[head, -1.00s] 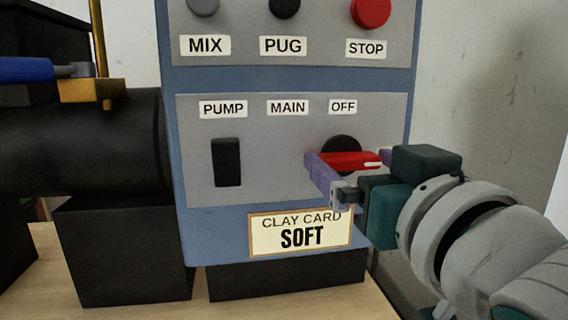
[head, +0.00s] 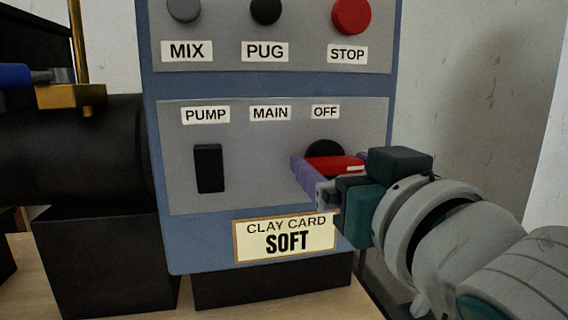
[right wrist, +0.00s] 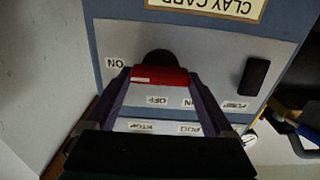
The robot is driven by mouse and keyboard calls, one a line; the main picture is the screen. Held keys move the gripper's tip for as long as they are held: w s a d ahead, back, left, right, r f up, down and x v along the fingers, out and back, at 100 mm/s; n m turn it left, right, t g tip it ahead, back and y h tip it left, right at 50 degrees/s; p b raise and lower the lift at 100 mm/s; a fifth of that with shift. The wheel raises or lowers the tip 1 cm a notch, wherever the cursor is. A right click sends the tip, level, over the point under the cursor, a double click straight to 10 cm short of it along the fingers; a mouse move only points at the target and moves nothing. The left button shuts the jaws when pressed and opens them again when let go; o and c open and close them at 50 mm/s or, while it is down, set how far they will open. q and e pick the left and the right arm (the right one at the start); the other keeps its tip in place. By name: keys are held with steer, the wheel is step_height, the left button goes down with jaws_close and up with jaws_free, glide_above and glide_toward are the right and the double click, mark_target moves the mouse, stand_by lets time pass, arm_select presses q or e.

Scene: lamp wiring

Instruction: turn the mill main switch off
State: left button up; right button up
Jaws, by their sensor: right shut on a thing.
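The main switch is a red bar handle (head: 336,163) on a round black base (head: 325,147), on the grey lower panel under the MAIN and OFF labels (head: 325,112). The handle lies about level in the head view, with its white mark at the right end. In the right wrist view the red handle (right wrist: 160,76) has its white mark on the side towards the ON label (right wrist: 115,63); the OFF label (right wrist: 157,101) is off to another side. My right gripper (head: 330,164) is shut on the handle, a purple finger at each end. My left gripper is out of view.
A black PUMP rocker (head: 209,168) is left of the switch. Above are a grey MIX knob (head: 184,9), a black PUG knob (head: 265,10) and a red STOP button (head: 351,15). A SOFT clay card (head: 286,240) is below. A black barrel (head: 80,150) stands left.

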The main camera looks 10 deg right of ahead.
steer(key=n+p, duration=0.2)
steer(key=n, duration=0.1)
steer(key=shift+r+p, duration=0.15)
steer(key=shift+p, duration=0.2)
steer(key=n+p, duration=0.2)
steer(key=n, duration=0.2)
steer(key=shift+a+n, duration=0.15)
steer(key=shift+n, duration=0.25)
steer(key=n, duration=0.2)
steer(key=n+p, duration=0.1)
steer(key=n, duration=0.2)
steer(key=shift+f+n, duration=0.2)
steer(key=shift+n, duration=0.1)
steer(key=n, duration=0.3)
steer(key=shift+a+f+p, duration=0.1)
steer(key=shift+p, duration=0.2)
steer(key=shift+n, duration=0.8)
steer(key=o, duration=1.1)
